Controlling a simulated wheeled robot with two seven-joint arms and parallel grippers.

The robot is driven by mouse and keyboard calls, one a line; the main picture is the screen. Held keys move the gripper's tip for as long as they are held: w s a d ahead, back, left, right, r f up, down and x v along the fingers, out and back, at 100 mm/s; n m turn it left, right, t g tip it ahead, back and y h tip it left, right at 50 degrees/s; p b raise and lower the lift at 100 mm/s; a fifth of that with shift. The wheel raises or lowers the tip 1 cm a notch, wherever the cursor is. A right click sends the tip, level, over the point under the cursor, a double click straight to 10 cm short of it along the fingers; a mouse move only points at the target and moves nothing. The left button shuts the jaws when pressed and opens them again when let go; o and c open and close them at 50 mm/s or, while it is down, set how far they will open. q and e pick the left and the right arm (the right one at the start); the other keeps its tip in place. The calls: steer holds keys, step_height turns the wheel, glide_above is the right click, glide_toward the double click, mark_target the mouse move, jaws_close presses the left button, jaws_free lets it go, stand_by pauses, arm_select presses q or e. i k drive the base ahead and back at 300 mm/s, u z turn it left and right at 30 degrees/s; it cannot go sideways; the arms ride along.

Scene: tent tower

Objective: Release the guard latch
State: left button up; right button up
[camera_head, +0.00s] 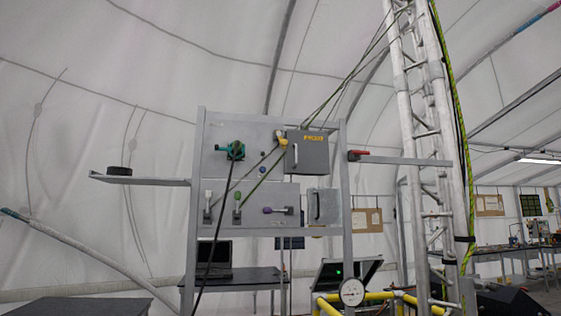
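A grey metal rack (202,135) stands in the middle of the head view with control panels on it. No part is plainly marked as the guard latch, so I cannot tell which it is. A grey box (310,158) with yellow lettering and a handle sits at the upper right, with a yellow piece (281,138) at its left edge. A smaller grey box (324,207) with a handle is below it. The panels also carry a teal fitting (230,150), a white lever (207,203), a green lever (237,202) and a purple knob (267,210). Neither gripper is in view.
Side shelves hold a black round object (119,171) at left and a red-handled item (358,154) at right. A truss tower (428,130) with ropes stands at right. Yellow pipes (380,296) and a gauge (352,292) are low in front. A black cable hangs before the rack.

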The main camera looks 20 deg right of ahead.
mark_target(283, 143)
steer(key=k, duration=1.25)
steer(key=u, duration=0.35)
steer(key=i, duration=0.35)
steer(key=u, duration=0.8)
steer(key=i, duration=0.85)
steer(key=z, duration=0.6)
steer(key=i, duration=0.75)
steer(key=z, duration=0.85)
